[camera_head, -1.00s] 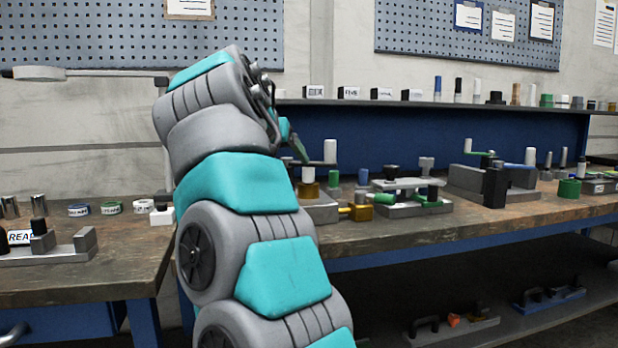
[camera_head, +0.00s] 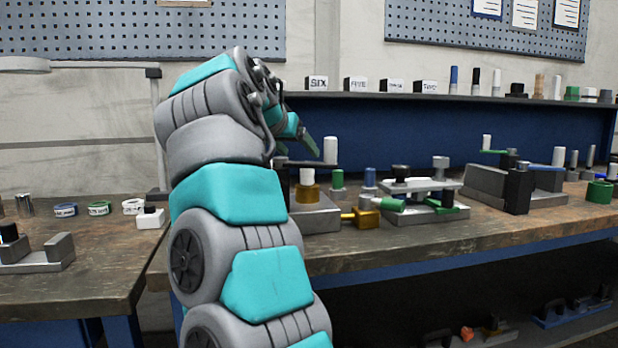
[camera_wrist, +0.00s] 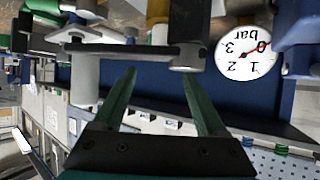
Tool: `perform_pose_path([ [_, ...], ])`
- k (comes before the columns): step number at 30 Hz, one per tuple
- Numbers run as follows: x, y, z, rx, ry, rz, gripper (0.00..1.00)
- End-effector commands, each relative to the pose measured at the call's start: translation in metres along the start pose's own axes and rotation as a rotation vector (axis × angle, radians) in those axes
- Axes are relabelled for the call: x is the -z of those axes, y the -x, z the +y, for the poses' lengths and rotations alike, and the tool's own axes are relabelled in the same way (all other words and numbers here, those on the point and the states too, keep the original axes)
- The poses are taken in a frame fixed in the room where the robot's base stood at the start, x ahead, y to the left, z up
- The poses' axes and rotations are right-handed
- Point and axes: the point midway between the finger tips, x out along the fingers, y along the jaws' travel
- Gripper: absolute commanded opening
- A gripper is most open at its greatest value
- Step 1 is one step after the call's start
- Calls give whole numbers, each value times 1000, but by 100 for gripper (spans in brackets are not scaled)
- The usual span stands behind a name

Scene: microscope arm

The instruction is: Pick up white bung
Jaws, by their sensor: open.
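A short white bung (camera_head: 306,176) sits upright in a brass-coloured ring (camera_head: 306,194) on a grey block in the head view. A part of it seems to show in the upside-down wrist view (camera_wrist: 158,32), behind a dark lever bar (camera_wrist: 135,50). My gripper (camera_wrist: 160,75) is open with nothing between its two green fingers. In the head view my gripper (camera_head: 309,145) is just above the block, above the bung. My wrist hides most of the fingers there.
A taller white cylinder (camera_head: 330,150) stands on the dark lever beside the bung and shows near one finger in the wrist view (camera_wrist: 84,88). A pressure dial (camera_wrist: 244,52) is close by in the wrist view. Green and blue pegs and a clamp fixture (camera_head: 425,190) stand to the right.

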Motion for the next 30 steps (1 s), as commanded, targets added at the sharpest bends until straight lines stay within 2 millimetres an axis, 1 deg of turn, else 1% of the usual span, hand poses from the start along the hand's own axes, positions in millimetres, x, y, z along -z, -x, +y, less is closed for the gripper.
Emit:
perform_pose_path([
  [6,-2,-17,-1,3,2,0,74],
  [12,-7,-40,-2,4,1,-1,74],
  [13,-5,-44,-1,2,1,0,74],
  [16,-6,-55,0,0,2,-2,74],
  [19,-7,-60,0,0,2,-1,74],
  [25,-7,-60,0,1,1,0,74],
  [26,-7,-60,0,1,1,0,72],
  [30,-7,-60,0,1,1,1,56],
])
